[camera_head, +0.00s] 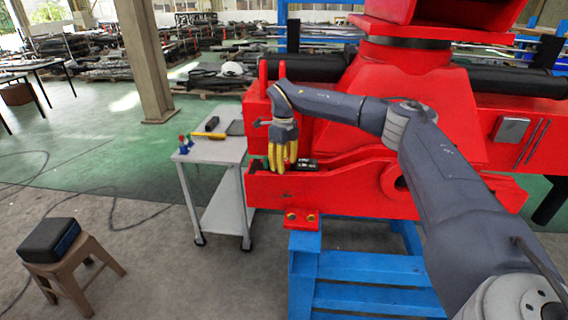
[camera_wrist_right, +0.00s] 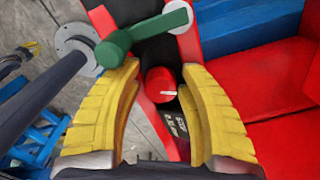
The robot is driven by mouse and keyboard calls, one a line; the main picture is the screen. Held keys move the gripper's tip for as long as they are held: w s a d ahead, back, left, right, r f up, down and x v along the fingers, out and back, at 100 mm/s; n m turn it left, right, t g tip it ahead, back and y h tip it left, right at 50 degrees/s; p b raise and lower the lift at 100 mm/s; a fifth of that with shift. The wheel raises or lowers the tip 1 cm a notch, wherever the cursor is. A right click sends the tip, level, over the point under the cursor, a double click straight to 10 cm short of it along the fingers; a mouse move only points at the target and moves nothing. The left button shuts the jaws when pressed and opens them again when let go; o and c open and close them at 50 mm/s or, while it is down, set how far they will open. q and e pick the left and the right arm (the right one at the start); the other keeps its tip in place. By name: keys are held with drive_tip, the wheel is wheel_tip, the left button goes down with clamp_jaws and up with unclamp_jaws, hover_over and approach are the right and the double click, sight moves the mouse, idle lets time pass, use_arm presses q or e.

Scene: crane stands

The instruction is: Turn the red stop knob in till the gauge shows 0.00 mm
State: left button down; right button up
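My right gripper (camera_head: 283,158) points down at a slot in the red crane part, its yellow fingers in front of a small black block (camera_head: 307,164). In the right wrist view, the gripper (camera_wrist_right: 162,72) is open, with one finger on each side of the red stop knob (camera_wrist_right: 158,88). The knob is round with a white pointer line, and a gap shows between it and each finger. A dark panel (camera_wrist_right: 177,124) just below it carries light lettering, seemingly "STOP" and a reading in mm; I cannot read the figures surely. My left gripper is not in view.
A green lever (camera_wrist_right: 146,37) lies just beyond the knob, close to the fingertips. A white cart (camera_head: 215,150) with tools stands left of the crane. A wooden stool (camera_head: 72,262) with a black case stands at lower left. Blue framework (camera_head: 350,265) supports the crane.

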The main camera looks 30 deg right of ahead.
drive_tip(key=shift+o, duration=1.3)
drive_tip(key=shift+d, duration=0.1)
drive_tip(key=shift+r, duration=0.1)
wheel_tip(320, 180, up, 12)
